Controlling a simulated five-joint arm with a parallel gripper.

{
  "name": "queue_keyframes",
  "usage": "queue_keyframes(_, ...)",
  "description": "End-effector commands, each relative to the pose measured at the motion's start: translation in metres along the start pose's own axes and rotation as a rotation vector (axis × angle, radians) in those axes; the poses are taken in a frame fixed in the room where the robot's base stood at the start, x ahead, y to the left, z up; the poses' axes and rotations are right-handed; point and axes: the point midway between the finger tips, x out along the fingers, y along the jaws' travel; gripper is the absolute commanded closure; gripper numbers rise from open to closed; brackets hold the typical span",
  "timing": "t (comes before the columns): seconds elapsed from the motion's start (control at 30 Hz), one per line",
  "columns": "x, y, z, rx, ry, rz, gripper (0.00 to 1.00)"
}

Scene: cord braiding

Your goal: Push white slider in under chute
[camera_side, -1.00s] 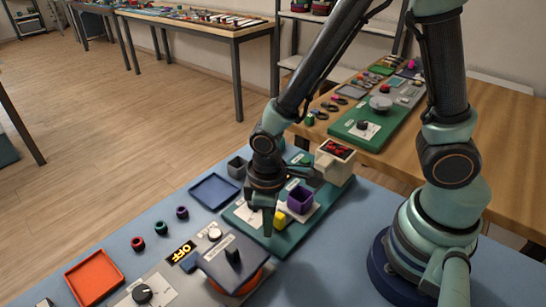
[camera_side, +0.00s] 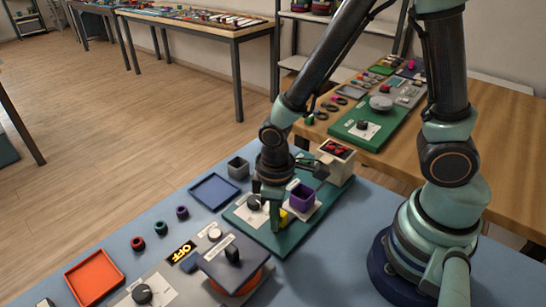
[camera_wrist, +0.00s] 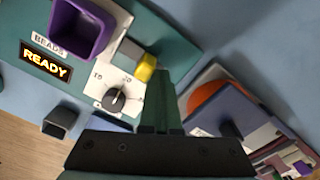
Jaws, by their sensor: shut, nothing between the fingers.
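The white slider (camera_side: 312,212) is a pale plate on the green board, with a purple cup (camera_side: 301,197) on it and a yellow block (camera_side: 283,216) at its near-left end. The slider's white edge also shows in the wrist view (camera_wrist: 113,18), beside the purple cup (camera_wrist: 82,30). The chute (camera_side: 338,170) is a cream box with red beads in its top, just behind the cup. My gripper (camera_side: 275,226) is shut and empty, its teal fingers pointing down next to the yellow block. In the wrist view its fingertips (camera_wrist: 160,78) are close against the yellow block (camera_wrist: 146,68); I cannot tell if they touch.
A dial (camera_wrist: 116,98) sits on a white panel beside the slider, near a lit READY display (camera_wrist: 46,60). A dark-lidded orange device (camera_side: 234,262) stands near the gripper in front. A blue tray (camera_side: 214,190) and grey cup (camera_side: 238,168) lie to the left.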

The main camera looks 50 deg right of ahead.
Motion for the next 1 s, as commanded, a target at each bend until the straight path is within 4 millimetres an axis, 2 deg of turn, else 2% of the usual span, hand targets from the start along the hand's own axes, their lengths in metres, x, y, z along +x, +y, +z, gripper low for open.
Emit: queue_keyframes(1.0, 0.0, 0.028, 0.018, 0.001, -0.005, -0.001, 1.0)
